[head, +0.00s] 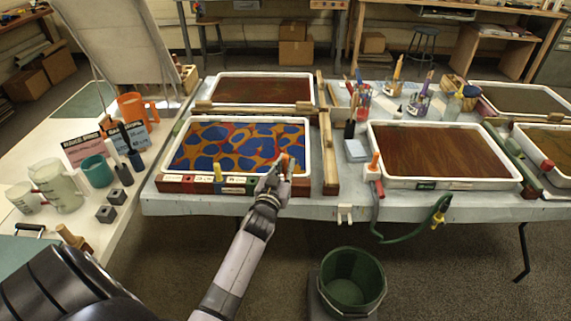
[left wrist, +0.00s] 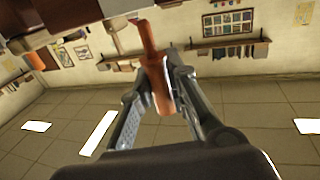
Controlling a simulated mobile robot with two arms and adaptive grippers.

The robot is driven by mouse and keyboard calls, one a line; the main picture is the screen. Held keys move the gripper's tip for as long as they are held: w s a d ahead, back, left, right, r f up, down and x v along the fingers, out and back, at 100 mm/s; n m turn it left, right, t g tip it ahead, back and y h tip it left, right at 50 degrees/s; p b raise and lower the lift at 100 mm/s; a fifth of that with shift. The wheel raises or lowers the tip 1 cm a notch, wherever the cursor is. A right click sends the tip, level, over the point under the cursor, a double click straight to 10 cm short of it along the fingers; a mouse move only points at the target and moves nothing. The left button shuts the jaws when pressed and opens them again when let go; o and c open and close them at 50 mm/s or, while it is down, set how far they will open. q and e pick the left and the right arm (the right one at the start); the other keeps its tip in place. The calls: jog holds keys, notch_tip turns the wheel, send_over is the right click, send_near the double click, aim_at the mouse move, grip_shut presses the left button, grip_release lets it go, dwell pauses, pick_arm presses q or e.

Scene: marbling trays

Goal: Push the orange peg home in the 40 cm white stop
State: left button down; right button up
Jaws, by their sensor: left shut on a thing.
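My left gripper (head: 273,177) is at the front rim of the blue and orange marbled tray (head: 181,139), near the right end of its front rail. In the left wrist view my left gripper (left wrist: 163,92) is shut on the orange peg (left wrist: 158,84), which stands between the two fingers. The peg's narrow end points up in that picture, toward an edge at the top. In the head view the fingers hide most of the peg. Coloured stop blocks with pale labels (head: 203,180) line the rail. I cannot tell which is the 40 cm white stop, or how deep the peg sits.
A yellow peg (head: 218,172) stands in the rail, left of my gripper. A wooden bar (head: 329,155) lies right of the tray. A green bucket (head: 350,285) stands on the floor.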

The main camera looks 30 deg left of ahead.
aim_at(285, 176)
pick_arm(q)
jog(key=shift+f+b, duration=1.4)
jog(key=shift+f, duration=0.45)
jog(key=c, duration=1.5)
grip_release()
jog(key=v, duration=1.2)
